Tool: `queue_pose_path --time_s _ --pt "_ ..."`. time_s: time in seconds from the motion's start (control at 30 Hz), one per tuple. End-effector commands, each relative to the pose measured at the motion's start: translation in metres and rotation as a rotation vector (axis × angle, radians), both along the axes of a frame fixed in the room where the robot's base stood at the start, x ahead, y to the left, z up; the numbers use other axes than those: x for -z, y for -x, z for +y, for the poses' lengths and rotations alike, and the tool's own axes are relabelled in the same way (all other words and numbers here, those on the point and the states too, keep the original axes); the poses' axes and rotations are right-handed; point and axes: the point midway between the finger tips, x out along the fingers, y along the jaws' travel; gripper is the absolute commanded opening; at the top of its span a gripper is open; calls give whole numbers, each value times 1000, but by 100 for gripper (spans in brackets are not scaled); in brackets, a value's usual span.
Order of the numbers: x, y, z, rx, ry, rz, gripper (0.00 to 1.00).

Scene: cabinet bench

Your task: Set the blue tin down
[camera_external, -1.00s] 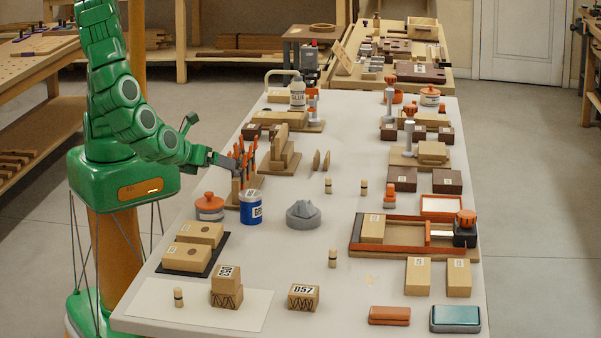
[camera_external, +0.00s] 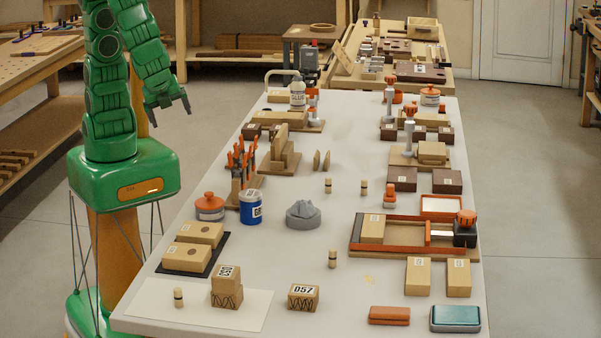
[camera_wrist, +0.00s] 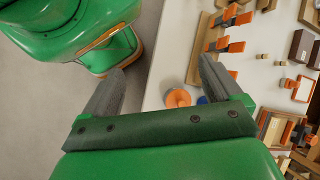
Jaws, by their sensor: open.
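The blue tin (camera_external: 251,208) stands upright on the white bench, with a white label on its side. It is just right of the jar with an orange lid (camera_external: 210,207). My gripper (camera_external: 170,108) is open and empty, raised beyond the left edge of the bench, well away from the tin. In the wrist view my gripper (camera_wrist: 160,80) shows its two fingers spread with nothing between them that it holds. A small bit of the blue tin (camera_wrist: 202,100) shows beside the right finger, mostly hidden by it.
The rack of orange-handled tools (camera_external: 242,165) stands behind the tin. A grey lump (camera_external: 303,214) sits to its right. A black mat (camera_external: 190,262) with wooden blocks lies in front on the left. The bench between the grey lump and the long orange-edged tray (camera_external: 400,250) is mostly clear.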

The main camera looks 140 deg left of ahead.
Motion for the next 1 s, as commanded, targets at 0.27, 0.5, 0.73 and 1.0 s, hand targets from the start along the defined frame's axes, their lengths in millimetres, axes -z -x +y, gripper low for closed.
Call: queue_pose_path --time_s 0.27,0.5,0.73,1.0 --pt "-21 38 -30 -157 133 -111 92" --pt "-37 66 -60 -270 250 -194 92" --pt "-48 82 -81 -329 330 -246 92" --pt "-50 86 -86 -344 348 -256 92"
